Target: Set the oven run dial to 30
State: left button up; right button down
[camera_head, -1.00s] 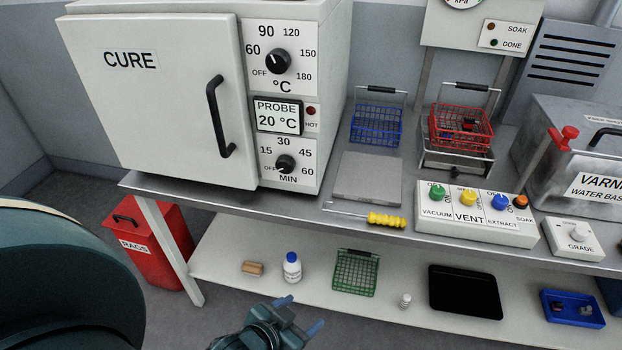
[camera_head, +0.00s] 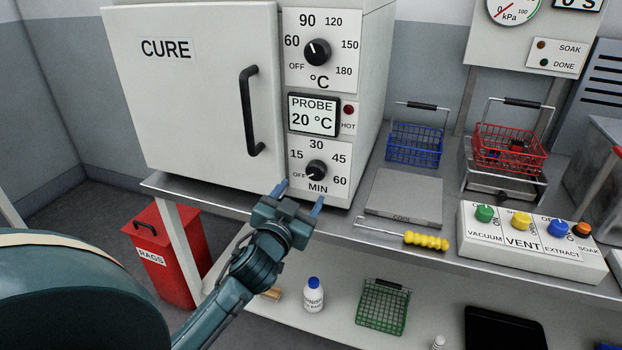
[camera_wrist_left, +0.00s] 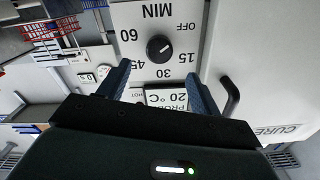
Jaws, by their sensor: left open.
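The oven run dial (camera_head: 316,170) is a black knob on the lower white panel marked OFF, 15, 30, 45, 60 and MIN. Its pointer mark appears to face OFF. My left gripper (camera_head: 299,196) is open and empty, just below and in front of this dial, apart from it. In the left wrist view the panel looks upside down; the dial (camera_wrist_left: 159,48) lies ahead, between the lines of my two spread fingers (camera_wrist_left: 160,85). My right gripper is not in view.
The temperature dial (camera_head: 317,52) and PROBE display (camera_head: 313,115), reading 20 °C, sit above. The oven door handle (camera_head: 250,111) juts out at left. A grey plate (camera_head: 404,196) and yellow-handled tool (camera_head: 426,241) lie on the bench (camera_head: 350,222) at right.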

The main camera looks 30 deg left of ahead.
aim_at(314, 174)
pick_arm(q)
jog(key=x, duration=0.7)
jog(key=shift+w+f, duration=0.1)
jog(key=shift+c, duration=0.4)
jog(key=c, duration=0.9)
